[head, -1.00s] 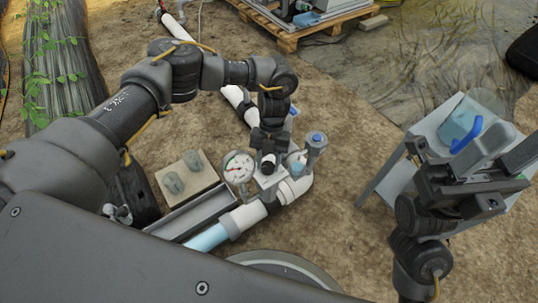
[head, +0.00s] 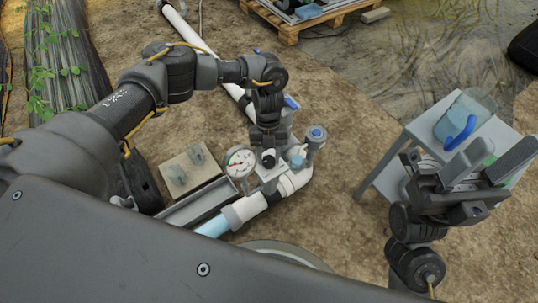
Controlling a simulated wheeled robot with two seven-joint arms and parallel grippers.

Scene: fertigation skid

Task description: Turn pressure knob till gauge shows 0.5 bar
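The pressure gauge (head: 240,162) is a round white dial with coloured marks, standing on the pipe assembly. Its reading is too small to tell. A dark knob (head: 268,160) sits just right of the gauge on a grey valve body (head: 271,174). My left gripper (head: 268,148) points down from above and is right at the knob. Its fingers are dark and small here, so whether they are closed on the knob cannot be told. My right gripper (head: 490,168) is at the right, in front of the small table, with its two grey fingers apart and nothing between them.
A blue-capped fitting (head: 316,134) rises just right of the knob. A white pipe (head: 245,209) runs below it. A grey table (head: 415,135) with a blue-handled clear jug (head: 466,115) stands at right. A wooden pallet (head: 290,28) lies behind. Bare soil lies between.

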